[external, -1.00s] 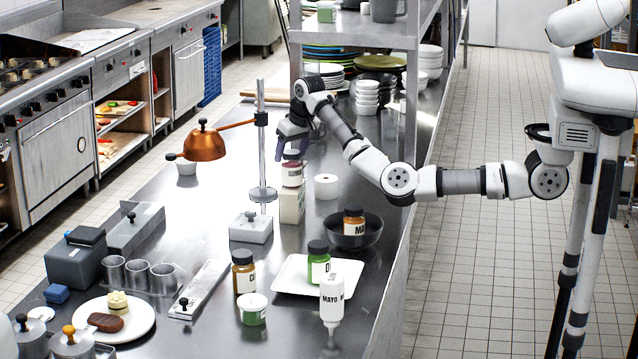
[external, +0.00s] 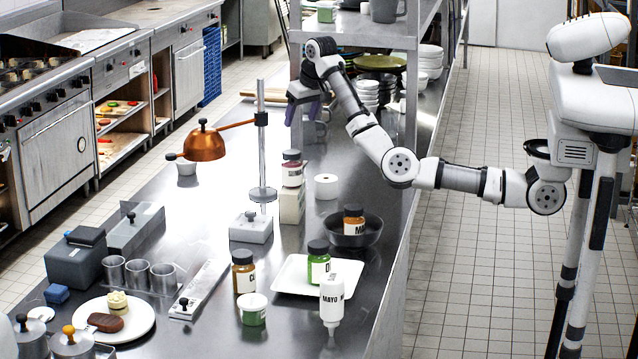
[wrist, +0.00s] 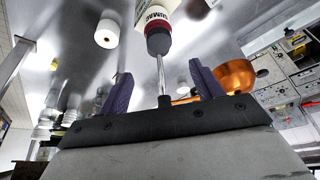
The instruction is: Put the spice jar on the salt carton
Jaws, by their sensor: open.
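The spice jar (external: 292,169), with a dark lid, a red band and a white label, stands upright on top of the pale salt carton (external: 291,205). In the wrist view the jar (wrist: 157,22) is beyond the fingertips, its label reading something like "SUMAC". My gripper (external: 301,118) is above the jar and toward the shelf, apart from it. In the wrist view its two purple fingers (wrist: 161,88) are spread wide with nothing between them. The carton is mostly hidden behind the jar in the wrist view.
A white roll (external: 326,187) stands right of the carton. A black bowl (external: 371,238) holds another jar. A metal stand (external: 263,160) with a copper dome (external: 205,145) is to the left. The shelf post (external: 296,85) is close to my gripper.

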